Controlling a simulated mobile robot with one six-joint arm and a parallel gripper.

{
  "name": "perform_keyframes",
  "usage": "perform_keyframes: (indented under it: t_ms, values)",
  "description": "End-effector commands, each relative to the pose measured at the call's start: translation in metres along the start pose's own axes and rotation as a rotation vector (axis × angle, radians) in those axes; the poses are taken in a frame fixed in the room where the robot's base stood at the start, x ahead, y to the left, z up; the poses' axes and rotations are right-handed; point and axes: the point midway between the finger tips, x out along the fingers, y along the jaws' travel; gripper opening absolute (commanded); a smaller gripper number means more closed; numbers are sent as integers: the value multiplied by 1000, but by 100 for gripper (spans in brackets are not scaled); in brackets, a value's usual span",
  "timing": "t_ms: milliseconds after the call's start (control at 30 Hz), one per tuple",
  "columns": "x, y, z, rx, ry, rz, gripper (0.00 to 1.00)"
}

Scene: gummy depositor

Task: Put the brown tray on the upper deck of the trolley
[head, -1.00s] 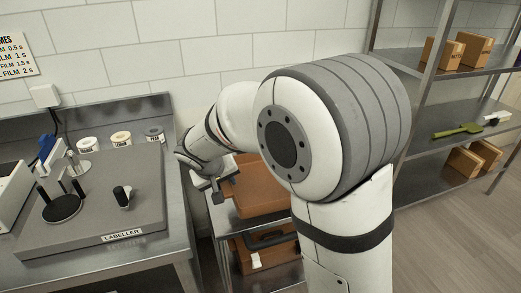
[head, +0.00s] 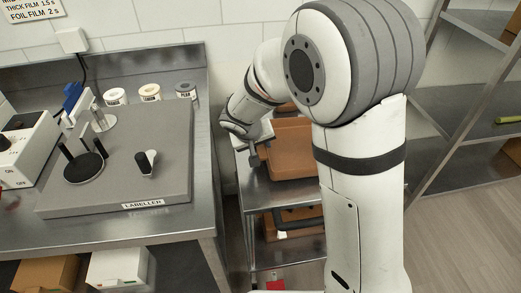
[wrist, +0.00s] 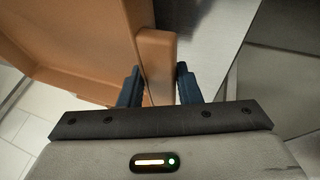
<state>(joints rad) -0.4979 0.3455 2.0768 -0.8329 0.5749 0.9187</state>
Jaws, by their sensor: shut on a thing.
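The brown tray (head: 292,150) is at the upper deck (head: 275,192) of the metal trolley, partly hidden behind my arm. Whether it rests on the deck or hangs just above it, I cannot tell. My gripper (head: 255,153) is at the tray's left side. In the wrist view my gripper (wrist: 157,80) has one dark blue finger on each side of the tray's rim block (wrist: 155,55), shut on it. The tray's inside (wrist: 75,40) opens to the left there, and a grey metal surface shows to the right.
The trolley's lower deck holds another brown thing with a black handle (head: 298,222). A steel bench (head: 212,215) with the labeller (head: 120,170) stands close on the left. A metal shelf rack (head: 455,105) stands on the right, with open floor before it.

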Motion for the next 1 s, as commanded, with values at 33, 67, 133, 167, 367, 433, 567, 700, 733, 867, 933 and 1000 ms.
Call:
perform_keyframes:
  t_ms: [33, 67, 133, 167, 367, 433, 567, 700, 733, 867, 933, 1000]
  values:
    - [9, -3, 4, -4, -2, 1, 0]
    - [12, -5, 5, -3, -2, 1, 0]
    - [18, -7, 8, -3, -2, 1, 0]
    - [20, -8, 9, -2, -2, 1, 0]
    - [20, -8, 9, 0, 0, 0, 0]
    - [20, -8, 9, 0, -1, -1, 35]
    - [20, -8, 9, -1, 0, -1, 45]
    - [20, -8, 9, -1, 0, -1, 52]
    - [20, -8, 9, -1, 0, -1, 52]
    - [19, -8, 8, -2, 0, -1, 52]
    - [17, -9, 8, -2, 1, -1, 52]
    - [11, -9, 8, -2, 3, -1, 52]
